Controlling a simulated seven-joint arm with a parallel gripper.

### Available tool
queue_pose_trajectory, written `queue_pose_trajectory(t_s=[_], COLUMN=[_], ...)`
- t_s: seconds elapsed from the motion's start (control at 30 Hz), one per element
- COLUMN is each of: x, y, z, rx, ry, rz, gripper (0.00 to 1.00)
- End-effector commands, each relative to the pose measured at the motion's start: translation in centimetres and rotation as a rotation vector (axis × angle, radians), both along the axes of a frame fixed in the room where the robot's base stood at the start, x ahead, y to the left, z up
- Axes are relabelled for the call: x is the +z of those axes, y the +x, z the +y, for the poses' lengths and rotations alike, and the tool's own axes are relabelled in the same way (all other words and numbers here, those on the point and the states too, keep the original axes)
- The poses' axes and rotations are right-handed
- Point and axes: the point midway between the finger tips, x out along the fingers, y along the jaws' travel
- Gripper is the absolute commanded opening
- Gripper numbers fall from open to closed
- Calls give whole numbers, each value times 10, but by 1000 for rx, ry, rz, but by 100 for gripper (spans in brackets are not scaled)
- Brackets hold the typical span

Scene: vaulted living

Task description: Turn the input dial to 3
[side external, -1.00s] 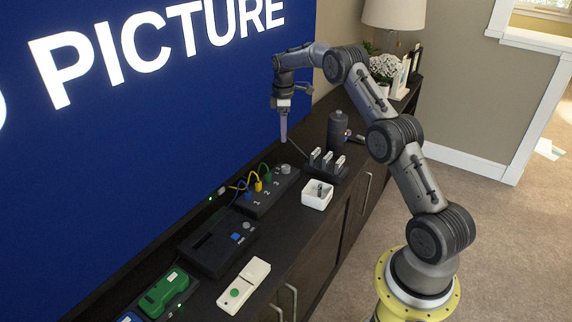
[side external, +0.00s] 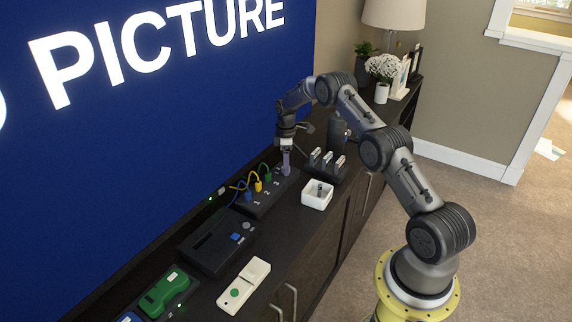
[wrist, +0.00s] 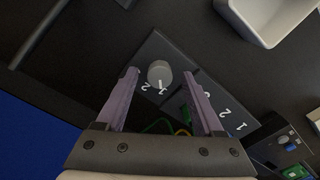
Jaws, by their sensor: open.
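The input dial (wrist: 159,73) is a round grey knob on one end of the dark switch box (side external: 255,204). In the wrist view it lies between the tips of my two purple fingers, with a gap on each side. A pale mark and small numerals show beside it, but I cannot tell which number it points to. My gripper (side external: 286,172) is open and points down over the dial end of the box; it also shows in the wrist view (wrist: 161,73). In the side view the fingers mostly hide the dial.
Blue, yellow and green cables (side external: 258,185) plug into the box beside the numbers 1, 2 and 3. A white square bowl (side external: 317,204) and a dark rack (side external: 325,173) stand close to the right. A black device (side external: 210,251) lies nearer the camera.

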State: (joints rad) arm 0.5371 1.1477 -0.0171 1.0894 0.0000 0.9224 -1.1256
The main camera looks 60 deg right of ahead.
Motion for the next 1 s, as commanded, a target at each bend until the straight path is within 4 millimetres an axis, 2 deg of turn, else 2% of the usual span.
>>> queue_pose_trajectory(t_s=[0.33,0.37,0.73,1.0], x=[-4,-4,-4,-4], y=[0,0,0,0], z=[0,0,0,0], rx=[0,0,0,-9], ry=[0,0,-1,-1], rz=[-1,-1,-1,-1], gripper=[69,66,0,0])
